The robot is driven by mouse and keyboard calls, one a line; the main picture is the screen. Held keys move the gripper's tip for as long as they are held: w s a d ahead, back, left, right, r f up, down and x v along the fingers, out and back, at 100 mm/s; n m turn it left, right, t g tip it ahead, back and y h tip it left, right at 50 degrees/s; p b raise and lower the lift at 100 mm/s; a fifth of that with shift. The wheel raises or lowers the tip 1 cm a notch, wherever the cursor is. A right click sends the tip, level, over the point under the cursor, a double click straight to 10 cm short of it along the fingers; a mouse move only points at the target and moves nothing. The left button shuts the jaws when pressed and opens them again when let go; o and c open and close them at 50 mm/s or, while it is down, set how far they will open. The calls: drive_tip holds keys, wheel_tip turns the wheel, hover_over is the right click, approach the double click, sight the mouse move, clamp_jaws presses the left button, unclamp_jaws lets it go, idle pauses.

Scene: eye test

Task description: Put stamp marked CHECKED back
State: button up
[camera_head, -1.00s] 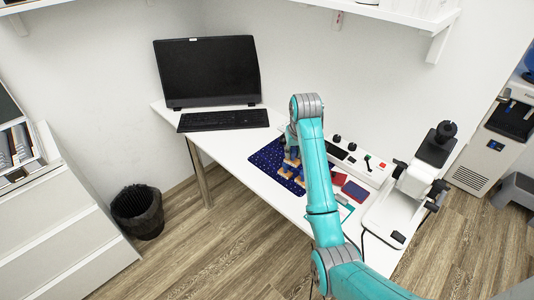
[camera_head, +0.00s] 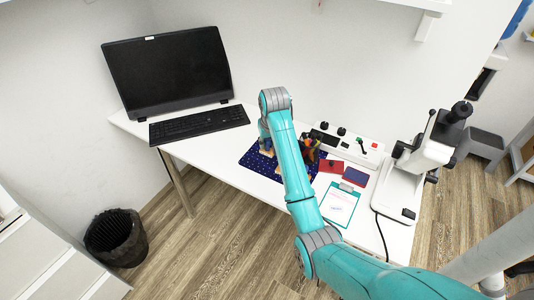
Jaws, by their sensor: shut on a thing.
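My teal arm reaches over the white desk (camera_head: 225,160) to the dark blue patterned mat (camera_head: 256,162). Its wrist shows at the left of the arm, above the mat. My gripper's fingers are hidden behind the arm. A small wooden, stamp-like piece (camera_head: 266,147) shows below the wrist; I cannot tell whether it stands on the mat or is held. A cluster of orange and dark pieces (camera_head: 309,146) shows right of the arm, too small to make out. No CHECKED marking is readable.
A red pad (camera_head: 330,166) and a blue-red pad (camera_head: 355,177) lie right of the arm. A clipboard (camera_head: 339,204) is in front of them. A control panel (camera_head: 345,146) and a microscope (camera_head: 415,165) stand behind and right. A keyboard (camera_head: 198,125) and monitor (camera_head: 170,72) are left.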

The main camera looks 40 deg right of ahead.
sight(268, 151)
drive_tip(key=shift+f, duration=2.55)
drive_tip(key=o, duration=1)
drive_tip(key=shift+f, duration=0.1)
